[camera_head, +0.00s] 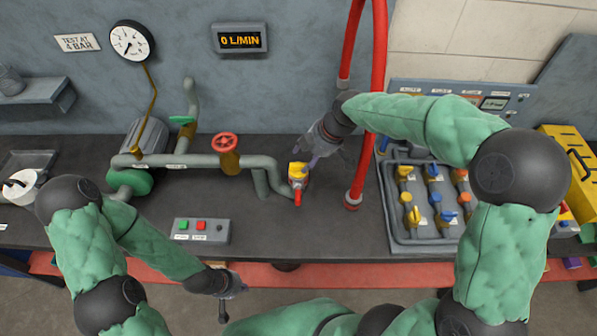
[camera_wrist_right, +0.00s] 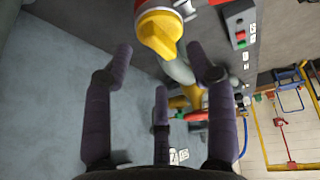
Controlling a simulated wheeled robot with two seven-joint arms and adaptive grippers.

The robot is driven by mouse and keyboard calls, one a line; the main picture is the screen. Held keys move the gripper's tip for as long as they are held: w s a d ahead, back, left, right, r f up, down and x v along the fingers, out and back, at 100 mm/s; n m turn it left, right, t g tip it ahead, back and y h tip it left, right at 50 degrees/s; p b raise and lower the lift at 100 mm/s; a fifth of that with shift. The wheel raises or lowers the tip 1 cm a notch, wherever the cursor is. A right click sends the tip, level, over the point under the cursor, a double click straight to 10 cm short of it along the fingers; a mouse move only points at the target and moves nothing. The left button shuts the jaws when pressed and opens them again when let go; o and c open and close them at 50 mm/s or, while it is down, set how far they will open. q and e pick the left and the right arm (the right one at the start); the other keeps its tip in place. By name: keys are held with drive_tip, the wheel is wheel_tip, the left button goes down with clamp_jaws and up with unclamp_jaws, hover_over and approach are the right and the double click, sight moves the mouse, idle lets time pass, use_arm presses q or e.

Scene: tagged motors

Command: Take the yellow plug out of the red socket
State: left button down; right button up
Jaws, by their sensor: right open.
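The yellow plug (camera_head: 298,168) is a short yellow piece at the end of the grey pipe run on the bench. Red (camera_head: 298,198) shows just below it, apparently the red socket; how deep the plug sits in it cannot be told. My right gripper (camera_head: 310,156) is just above and right of the plug.
A grey pipe (camera_head: 200,160) with a red valve wheel (camera_head: 225,142) runs left of the plug. A red hose (camera_head: 364,155) stands close on the right. Bare bench lies in front.

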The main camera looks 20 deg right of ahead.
sight(299, 163)
drive_tip(key=x, duration=0.4)
drive_tip(key=shift+w+a+f+b, duration=0.2)
drive_tip(key=shift+w+b, duration=0.1)
drive_tip(key=shift+w, duration=0.1)
clamp_jaws()
drive_tip(key=shift+d, duration=0.1)
